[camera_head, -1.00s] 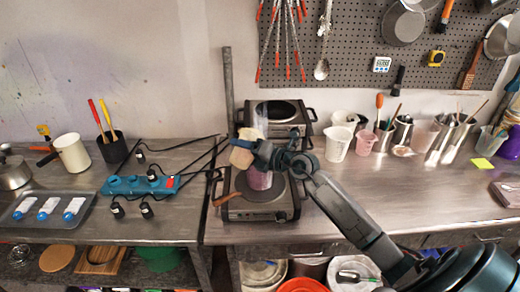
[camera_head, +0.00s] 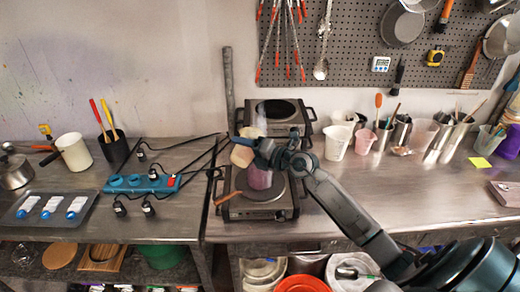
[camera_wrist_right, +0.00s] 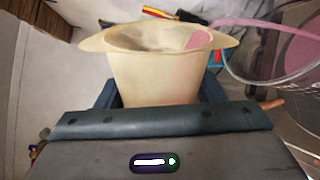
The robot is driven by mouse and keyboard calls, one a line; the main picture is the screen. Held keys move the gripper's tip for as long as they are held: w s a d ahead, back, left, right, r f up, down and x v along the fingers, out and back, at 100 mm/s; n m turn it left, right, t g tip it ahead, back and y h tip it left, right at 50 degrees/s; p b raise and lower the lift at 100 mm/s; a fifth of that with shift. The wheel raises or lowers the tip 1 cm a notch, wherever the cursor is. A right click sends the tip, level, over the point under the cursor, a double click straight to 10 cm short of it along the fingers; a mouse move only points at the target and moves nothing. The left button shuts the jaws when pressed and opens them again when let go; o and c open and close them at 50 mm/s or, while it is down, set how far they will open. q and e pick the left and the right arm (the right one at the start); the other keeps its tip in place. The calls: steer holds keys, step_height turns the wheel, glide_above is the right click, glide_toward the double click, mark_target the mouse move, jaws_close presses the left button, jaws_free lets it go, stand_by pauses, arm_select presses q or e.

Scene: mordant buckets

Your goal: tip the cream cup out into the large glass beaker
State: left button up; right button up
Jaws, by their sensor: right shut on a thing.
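The cream cup (camera_head: 241,157) is in my right gripper (camera_head: 250,145), held up in the air at the upper left side of the large glass beaker (camera_head: 261,178). In the right wrist view the cup (camera_wrist_right: 152,75) sits between the fingers, its wide rim and part of its inside showing. The beaker stands on the front hot plate and has pink contents. Its clear rim and pink inside (camera_wrist_right: 300,52) show at the right of the wrist view, close beside the cup. My gripper and wrist partly cover the beaker in the head view. My left gripper is not in view.
The front hot plate (camera_head: 279,190) has a wooden-looking handle (camera_head: 228,198) at its left. A second hot plate (camera_head: 283,113) stands behind. A blue power strip (camera_head: 140,184) with cables lies to the left. Cups and tool holders line the back right; the right counter front is clear.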

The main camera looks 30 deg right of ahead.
steer(key=shift+w+d+r+m+p, duration=0.25)
steer(key=shift+d+m+p, duration=0.15)
steer(key=shift+p, duration=0.15)
steer(key=shift+w+d+r+m+p, duration=0.2)
steer(key=shift+d+m+p, duration=0.15)
steer(key=shift+p, duration=0.15)
stand_by(0.5)
steer(key=shift+d+f+m, duration=0.15)
steer(key=shift+f+m, duration=0.15)
steer(key=shift+m, duration=0.15)
stand_by(0.6)
